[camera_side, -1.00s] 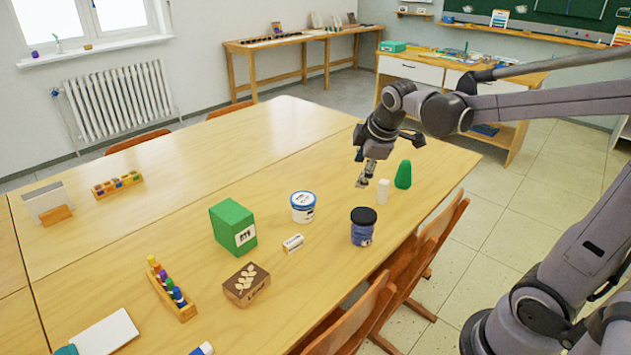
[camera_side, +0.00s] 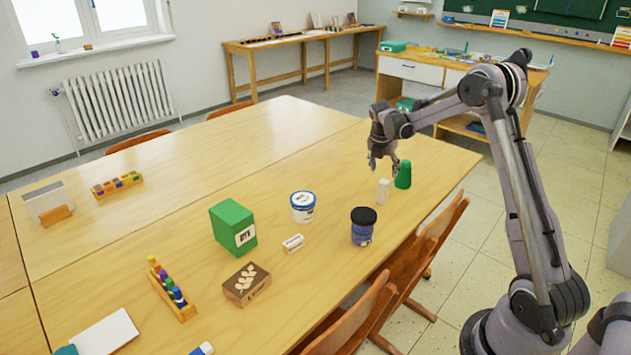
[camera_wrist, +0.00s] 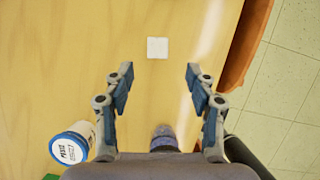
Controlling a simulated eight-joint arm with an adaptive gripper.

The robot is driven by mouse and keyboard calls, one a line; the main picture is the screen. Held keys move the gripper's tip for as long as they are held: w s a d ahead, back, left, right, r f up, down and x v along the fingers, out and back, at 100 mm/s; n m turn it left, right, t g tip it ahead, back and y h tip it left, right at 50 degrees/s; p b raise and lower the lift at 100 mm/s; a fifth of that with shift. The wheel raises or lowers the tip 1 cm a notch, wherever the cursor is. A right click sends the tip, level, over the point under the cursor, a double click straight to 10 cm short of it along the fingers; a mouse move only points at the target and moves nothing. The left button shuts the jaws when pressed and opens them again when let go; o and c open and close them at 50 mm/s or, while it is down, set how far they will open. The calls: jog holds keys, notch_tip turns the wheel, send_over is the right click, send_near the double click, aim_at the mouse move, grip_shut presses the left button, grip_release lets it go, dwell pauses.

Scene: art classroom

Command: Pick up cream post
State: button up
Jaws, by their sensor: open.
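The cream post (camera_side: 383,191) stands upright on the table, a small pale block just left of a green rounded piece (camera_side: 403,175). In the wrist view the post (camera_wrist: 157,47) shows from above as a pale square, ahead of the fingertips and roughly centred between them. My gripper (camera_side: 382,166) is open and empty, with its fingers pointing down above the table near the post. In the wrist view my gripper (camera_wrist: 160,72) has its two fingers spread wide, with bare table between the tips.
A dark-lidded purple jar (camera_side: 363,227) and a blue-lidded white tub (camera_side: 303,207) stand nearby. A green box (camera_side: 233,227), a white-wrapped block (camera_side: 293,244) and a brown box (camera_side: 246,285) are farther left. Wooden chairs (camera_side: 436,236) line the near edge.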

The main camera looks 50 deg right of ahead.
aim_at(383, 183)
jog(key=x, duration=1)
jog(key=shift+w+a+f, duration=0.1)
jog(key=shift+f, duration=0.2)
grip_shut()
